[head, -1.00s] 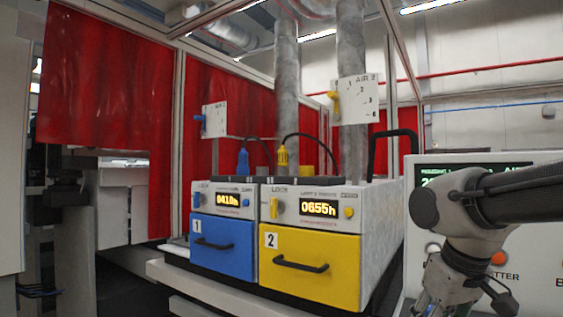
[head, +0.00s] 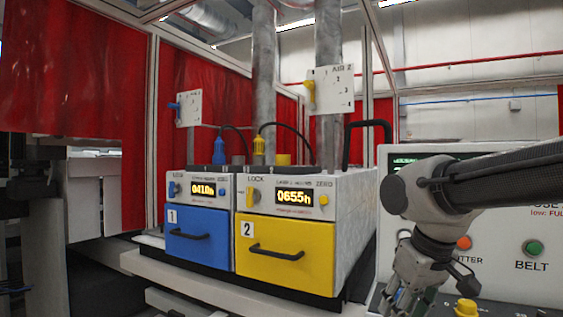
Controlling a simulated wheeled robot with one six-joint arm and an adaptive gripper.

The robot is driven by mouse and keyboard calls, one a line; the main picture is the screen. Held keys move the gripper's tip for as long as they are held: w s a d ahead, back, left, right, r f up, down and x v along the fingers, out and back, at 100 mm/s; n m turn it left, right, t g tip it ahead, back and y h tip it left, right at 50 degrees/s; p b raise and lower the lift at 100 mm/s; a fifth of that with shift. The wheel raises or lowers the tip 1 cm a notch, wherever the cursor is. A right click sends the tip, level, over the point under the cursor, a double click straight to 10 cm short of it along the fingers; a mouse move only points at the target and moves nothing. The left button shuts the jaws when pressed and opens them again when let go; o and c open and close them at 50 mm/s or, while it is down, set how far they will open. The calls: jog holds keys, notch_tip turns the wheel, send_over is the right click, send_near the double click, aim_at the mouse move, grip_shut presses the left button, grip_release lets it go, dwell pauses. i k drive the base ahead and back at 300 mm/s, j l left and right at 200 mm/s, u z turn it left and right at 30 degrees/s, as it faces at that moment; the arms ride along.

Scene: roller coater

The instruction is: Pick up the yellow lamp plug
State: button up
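The yellow lamp plug (head: 259,147) stands upright on top of the lamp unit with the yellow drawer (head: 287,254), marked 2. A black cable arcs from its top to the right. A similar blue plug (head: 219,151) stands to its left, above the blue drawer (head: 200,246), marked 1. My gripper (head: 393,303) is at the lower right, pointing down, well right of and below the yellow plug. Its fingertips are cut off or too dim to read, so I cannot tell whether it is open.
A white control panel (head: 489,262) with buttons stands behind my arm at right. A yellow knob (head: 466,308) is below it. Two grey vertical ducts (head: 328,95) rise behind the units. A plate with a yellow lever (head: 331,89) hangs above. Red curtains (head: 70,65) are behind.

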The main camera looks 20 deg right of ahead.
aim_at(259, 144)
jog(key=j+z, duration=0.1)
jog(key=z, duration=0.25)
jog(key=j+z, duration=0.15)
jog(key=z, duration=0.2)
jog(key=j+z, duration=0.35)
jog(key=j, duration=0.5)
jog(key=j+z, duration=0.4)
jog(key=j, duration=0.45)
